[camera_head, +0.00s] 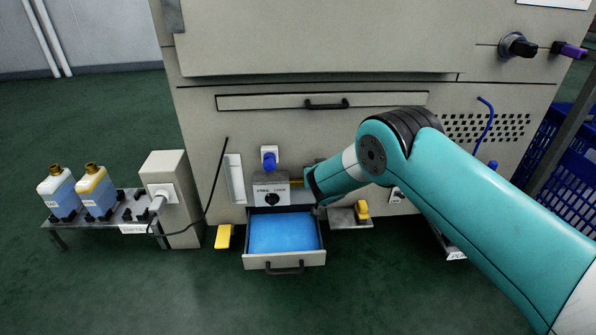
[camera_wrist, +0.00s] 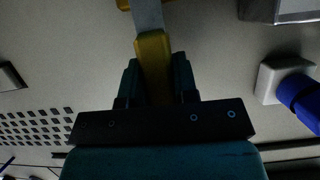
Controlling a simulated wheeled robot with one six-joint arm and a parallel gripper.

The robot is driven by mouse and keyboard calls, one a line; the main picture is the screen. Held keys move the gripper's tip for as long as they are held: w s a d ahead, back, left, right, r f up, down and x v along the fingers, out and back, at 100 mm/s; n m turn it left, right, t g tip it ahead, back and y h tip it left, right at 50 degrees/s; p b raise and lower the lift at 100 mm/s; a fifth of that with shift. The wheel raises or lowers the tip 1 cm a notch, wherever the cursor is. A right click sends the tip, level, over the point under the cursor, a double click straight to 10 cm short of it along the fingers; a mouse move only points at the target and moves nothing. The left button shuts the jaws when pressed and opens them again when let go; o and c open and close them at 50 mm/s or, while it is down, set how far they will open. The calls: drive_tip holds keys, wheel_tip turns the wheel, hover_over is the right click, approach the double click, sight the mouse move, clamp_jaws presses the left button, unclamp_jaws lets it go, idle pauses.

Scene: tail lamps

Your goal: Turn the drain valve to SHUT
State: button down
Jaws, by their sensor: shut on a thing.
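The drain valve appears to be the yellow-handled lever on the machine front. In the wrist view its yellow grip (camera_wrist: 153,58) lies between the two dark fingers of my gripper (camera_wrist: 156,80), which is shut on it. A grey lever arm (camera_wrist: 148,15) runs from the grip to the top edge, where a bit more yellow shows. In the head view, a sliver of yellow (camera_head: 297,182) shows left of my gripper (camera_head: 311,186). My gripper and arm hide most of the valve there. No SHUT marking can be read.
An open drawer (camera_head: 284,261) with blue contents juts out below. A lock box (camera_head: 258,190) with a black knob and a blue knob (camera_head: 269,161) sit left of my gripper. A small shelf (camera_head: 343,219) with a yellow part is below right. A bottle stand stands far left.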

drive_tip(key=shift+a, duration=0.15)
idle(0.3)
drive_tip(key=c, duration=0.9)
unclamp_jaws()
drive_tip(key=shift+s, duration=0.1)
drive_tip(key=shift+s+r+p, duration=0.2)
drive_tip(key=shift+s+p, duration=0.1)
drive_tip(key=shift+p, duration=0.05)
drive_tip(key=p+v, duration=0.5)
drive_tip(key=v, duration=1.1)
drive_tip(key=shift+s+a+r, duration=0.15)
drive_tip(key=shift+s, duration=0.1)
